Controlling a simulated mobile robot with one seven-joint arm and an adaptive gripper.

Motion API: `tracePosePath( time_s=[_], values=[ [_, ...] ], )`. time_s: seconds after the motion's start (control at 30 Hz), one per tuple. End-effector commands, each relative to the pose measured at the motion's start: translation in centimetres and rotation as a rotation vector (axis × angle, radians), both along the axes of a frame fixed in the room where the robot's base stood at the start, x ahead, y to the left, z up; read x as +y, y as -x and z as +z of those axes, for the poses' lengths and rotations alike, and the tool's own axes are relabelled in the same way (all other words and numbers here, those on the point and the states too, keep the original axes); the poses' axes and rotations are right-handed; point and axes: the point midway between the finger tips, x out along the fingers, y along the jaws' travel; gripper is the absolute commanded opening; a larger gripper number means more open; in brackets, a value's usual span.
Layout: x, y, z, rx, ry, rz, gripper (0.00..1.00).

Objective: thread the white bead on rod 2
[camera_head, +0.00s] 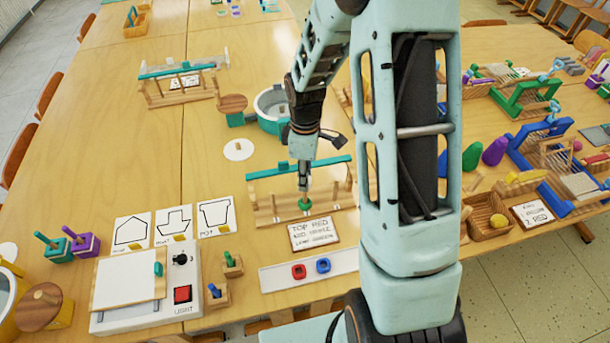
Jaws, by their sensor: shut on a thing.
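My gripper (304,174) points down over the wooden frame with a teal top bar (270,174). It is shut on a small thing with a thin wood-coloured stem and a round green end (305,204). The green end is low at the frame's front side; I cannot tell whether it touches the frame. I cannot make out a white bead. Which part is rod 2 cannot be told at this size. A similar teal-barred wooden frame (178,96) stands farther back.
A lettered card (313,234) lies before the near frame. A white tray (345,262) bears a red ring (299,271) and a blue ring (323,265). A white light box (150,295) is at left. My arm hides part of the right side.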

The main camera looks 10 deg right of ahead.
Motion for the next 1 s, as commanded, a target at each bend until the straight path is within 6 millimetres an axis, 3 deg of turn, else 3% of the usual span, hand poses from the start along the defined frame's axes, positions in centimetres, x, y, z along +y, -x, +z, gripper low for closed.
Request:
tracePosePath(
  time_s=[1.0],
  values=[
    [0.0, 0.0, -1.2, 0.0, 0.0, -0.001, 0.15]
  ],
)
